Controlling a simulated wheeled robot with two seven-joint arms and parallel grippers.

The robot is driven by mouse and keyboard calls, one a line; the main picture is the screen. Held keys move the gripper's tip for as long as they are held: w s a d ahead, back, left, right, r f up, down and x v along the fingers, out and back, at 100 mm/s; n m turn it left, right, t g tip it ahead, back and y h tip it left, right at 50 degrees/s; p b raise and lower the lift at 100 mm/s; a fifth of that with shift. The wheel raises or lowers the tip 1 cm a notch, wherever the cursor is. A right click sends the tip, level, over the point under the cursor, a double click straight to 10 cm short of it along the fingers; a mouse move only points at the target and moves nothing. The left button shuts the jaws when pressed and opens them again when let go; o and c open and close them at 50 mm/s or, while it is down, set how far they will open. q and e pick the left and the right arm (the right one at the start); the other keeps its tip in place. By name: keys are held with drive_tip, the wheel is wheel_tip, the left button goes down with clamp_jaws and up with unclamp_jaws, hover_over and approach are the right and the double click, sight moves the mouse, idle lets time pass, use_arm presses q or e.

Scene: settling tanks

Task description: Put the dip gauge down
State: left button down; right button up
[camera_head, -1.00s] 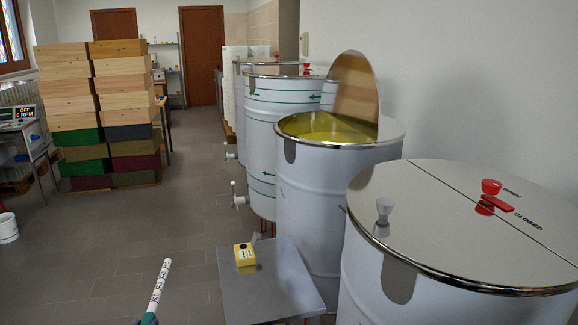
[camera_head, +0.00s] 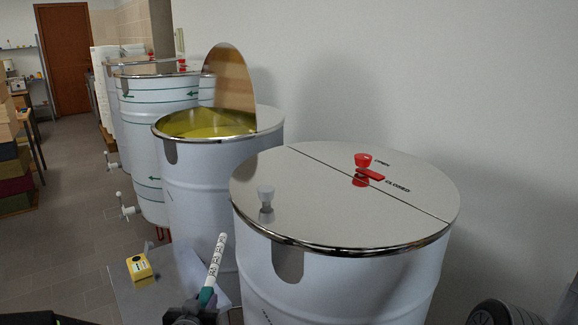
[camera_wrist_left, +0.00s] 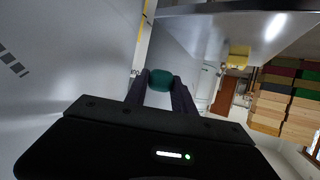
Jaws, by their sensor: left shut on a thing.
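The dip gauge (camera_head: 216,262) is a white rod with black marks and a green grip. It stands slightly tilted, top leaning right, in front of the nearest tank. My left gripper (camera_head: 203,304) is shut on its green grip at the bottom of the head view. In the left wrist view the green grip (camera_wrist_left: 161,80) sits between the two dark fingers. The gauge's lower end is hidden in the head view. A grey metal table (camera_head: 127,294) lies left of and behind the gauge. My right gripper is not in view.
A yellow box (camera_head: 140,268) stands on the table. Clear floor lies left.

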use_arm(q)
drive_tip(key=shift+w+d+r, duration=0.1)
drive_tip(key=shift+d+r, duration=0.1)
drive_tip(key=shift+d, duration=0.3)
drive_tip(key=shift+d+r, duration=0.15)
drive_tip(key=shift+d, duration=0.35)
